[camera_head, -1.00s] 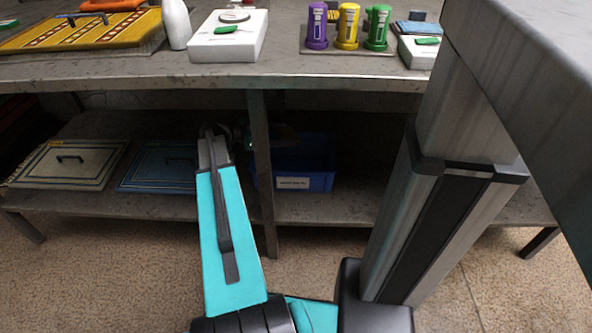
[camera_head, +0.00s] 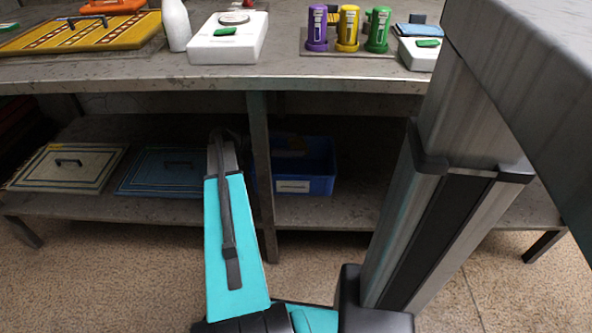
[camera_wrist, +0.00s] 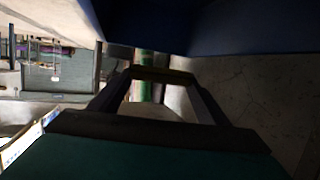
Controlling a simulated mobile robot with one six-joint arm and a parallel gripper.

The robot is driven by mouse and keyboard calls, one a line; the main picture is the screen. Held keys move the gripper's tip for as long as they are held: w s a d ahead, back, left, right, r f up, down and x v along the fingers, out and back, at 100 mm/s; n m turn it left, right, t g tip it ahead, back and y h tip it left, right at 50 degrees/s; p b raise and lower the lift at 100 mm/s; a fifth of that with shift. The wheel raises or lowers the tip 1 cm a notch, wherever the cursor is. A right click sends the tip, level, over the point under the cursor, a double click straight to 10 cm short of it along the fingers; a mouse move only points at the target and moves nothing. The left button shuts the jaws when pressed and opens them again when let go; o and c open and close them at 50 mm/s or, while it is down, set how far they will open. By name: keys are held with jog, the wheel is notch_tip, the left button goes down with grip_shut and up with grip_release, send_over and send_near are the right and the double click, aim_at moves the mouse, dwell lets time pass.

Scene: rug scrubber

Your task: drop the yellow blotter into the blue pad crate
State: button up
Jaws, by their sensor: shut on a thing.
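The blue pad crate (camera_head: 321,183) stands on the lower shelf, right of the middle post, with a pale label on its front. A dim brownish-yellow thing, which looks like the yellow blotter (camera_head: 290,146), shows in shadow at the crate's back left opening. In the wrist view my gripper (camera_wrist: 160,76) is shut on a narrow dark yellowish bar, seemingly the blotter. A blue wall, likely the crate, fills the top of that view. In the head view my gripper is mostly hidden by the post and shadow. I cannot tell whether the blotter touches the crate.
The post (camera_head: 260,165) stands close to my forearm. A cream mat (camera_head: 68,172) and a blue mat (camera_head: 155,178), both with handles, lie on the lower shelf to the left. The tabletop (camera_head: 285,74) hangs over the crate. The shelf right of the crate looks clear.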

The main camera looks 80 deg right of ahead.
jog(key=shift+f, duration=2.15)
jog(key=o, duration=1.1)
jog(key=shift+w, duration=0.15)
jog(key=p+v, duration=0.3)
jog(key=v, duration=1)
jog(key=shift+w+a+r, duration=0.15)
jog(key=shift+w+r, duration=0.05)
